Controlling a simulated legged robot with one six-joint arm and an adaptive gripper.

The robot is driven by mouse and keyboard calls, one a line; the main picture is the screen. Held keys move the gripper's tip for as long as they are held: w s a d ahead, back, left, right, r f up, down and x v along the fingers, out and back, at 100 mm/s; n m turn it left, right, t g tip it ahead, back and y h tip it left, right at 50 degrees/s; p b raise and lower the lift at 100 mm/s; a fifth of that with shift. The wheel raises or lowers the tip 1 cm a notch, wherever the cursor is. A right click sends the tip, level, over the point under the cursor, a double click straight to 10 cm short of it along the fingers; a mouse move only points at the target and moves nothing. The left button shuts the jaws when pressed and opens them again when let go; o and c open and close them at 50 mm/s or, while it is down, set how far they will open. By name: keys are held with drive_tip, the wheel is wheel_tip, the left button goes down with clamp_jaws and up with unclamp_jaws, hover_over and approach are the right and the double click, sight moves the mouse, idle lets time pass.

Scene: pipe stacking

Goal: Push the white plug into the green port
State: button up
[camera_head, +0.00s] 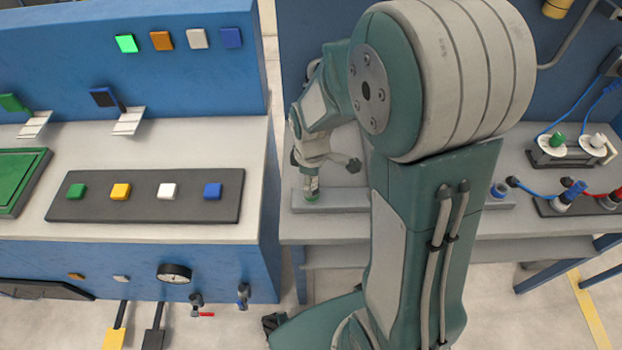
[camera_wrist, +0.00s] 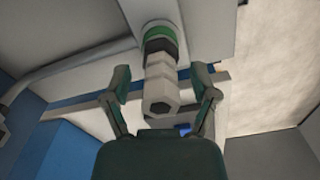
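In the wrist view, a whitish plug (camera_wrist: 160,85) with a hexagonal end lies between my fingers. Its far end meets a dark ring and the green port (camera_wrist: 158,33), in line with it. How deep it sits, I cannot tell. My gripper (camera_wrist: 161,75) is open, with a visible gap between each finger and the plug. In the head view, my gripper (camera_head: 312,165) points down at the green-marked port (camera_head: 311,188) on a grey bar (camera_head: 345,201). The plug is too small to make out clearly there.
My arm hides the middle of the bar. A blue port (camera_head: 498,190) is at its right part. Blue and red cabled plugs (camera_head: 570,196) and a stand with white reels (camera_head: 575,147) are further right. A button panel (camera_head: 145,196) is at left.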

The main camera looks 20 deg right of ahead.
wheel_tip(320, 180, up, 12)
drive_tip(key=shift+f, duration=0.1)
idle(0.5)
drive_tip(key=s+r+m+t, duration=0.2)
drive_tip(key=s+r+m, duration=0.2)
drive_tip(key=s, duration=0.3)
drive_tip(key=s+r+m+t, duration=0.3)
drive_tip(key=s+r+m, duration=0.2)
drive_tip(key=s+m, duration=0.2)
drive_tip(key=shift+t, duration=0.3)
idle(0.4)
